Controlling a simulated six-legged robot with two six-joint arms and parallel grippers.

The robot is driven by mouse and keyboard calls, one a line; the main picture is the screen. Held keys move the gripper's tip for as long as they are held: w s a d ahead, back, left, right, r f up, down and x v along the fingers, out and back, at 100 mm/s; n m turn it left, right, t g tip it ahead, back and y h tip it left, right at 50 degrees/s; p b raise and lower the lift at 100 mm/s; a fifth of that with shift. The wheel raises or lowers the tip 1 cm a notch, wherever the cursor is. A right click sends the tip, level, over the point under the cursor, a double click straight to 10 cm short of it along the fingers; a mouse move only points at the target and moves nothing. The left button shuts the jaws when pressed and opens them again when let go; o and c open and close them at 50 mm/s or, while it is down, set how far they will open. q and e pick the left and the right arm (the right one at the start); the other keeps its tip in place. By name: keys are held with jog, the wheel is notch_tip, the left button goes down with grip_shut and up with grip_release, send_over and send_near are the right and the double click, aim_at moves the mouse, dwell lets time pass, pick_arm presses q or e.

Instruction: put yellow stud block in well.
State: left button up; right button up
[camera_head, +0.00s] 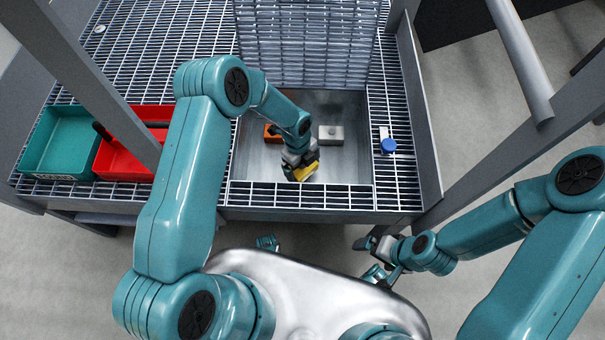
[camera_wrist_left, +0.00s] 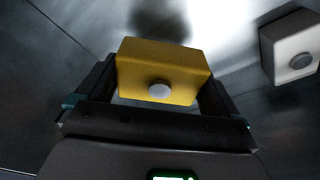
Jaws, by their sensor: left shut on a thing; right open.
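The yellow stud block (camera_head: 305,172) is in the jaws of my left gripper (camera_head: 299,166), over the sunken well (camera_head: 352,165) in the grating. In the left wrist view the yellow block (camera_wrist_left: 165,70) shows its pale round stud, with one finger of the gripper (camera_wrist_left: 155,92) on each side. I cannot tell whether the block touches the well floor. My right gripper (camera_head: 378,247) is open and empty, in front of the catwalk's near edge on the right.
In the well are a grey-white stud block (camera_head: 331,134), also in the wrist view (camera_wrist_left: 292,48), and an orange block (camera_head: 272,133). A blue round item (camera_head: 388,146) sits on the right grating. Teal (camera_head: 57,143) and red (camera_head: 113,164) trays stand left. An upright grating (camera_head: 308,45) stands behind the well.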

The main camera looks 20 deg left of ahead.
aim_at(303, 172)
pick_arm(q)
jog(key=shift+f+b, duration=1.15)
jog(key=shift+f, duration=0.8)
jog(key=shift+f, duration=0.2)
jog(key=o, duration=0.7)
jog(key=shift+o, duration=0.2)
jog(key=shift+r, duration=0.1)
